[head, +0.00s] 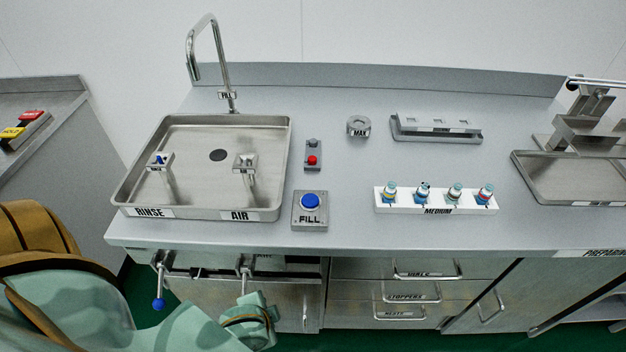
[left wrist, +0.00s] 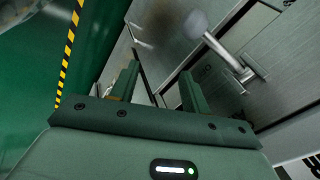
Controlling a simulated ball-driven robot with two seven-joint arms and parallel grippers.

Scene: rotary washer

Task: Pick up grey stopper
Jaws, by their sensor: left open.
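I cannot make out a grey stopper in either view. A drawer labelled STOPPERS (head: 410,292) is shut in the cabinet front, below another drawer. My left arm comes in from the lower left of the head view, with its hand low in front of the cabinet. In the left wrist view my left gripper (left wrist: 160,88) is open, with nothing between its two fingers. A lever with a pale round knob (left wrist: 195,24) lies beyond the fingers, on a metal front. My right gripper is in neither view.
A metal sink (head: 200,205) with a dark round drain is on the counter (head: 345,230). A FILL button box (head: 310,210), a white MEDIUM rack (head: 440,202) of several vials and a grey MAX ring (head: 358,126) stand there. A blue-knobbed lever (head: 158,290) juts below.

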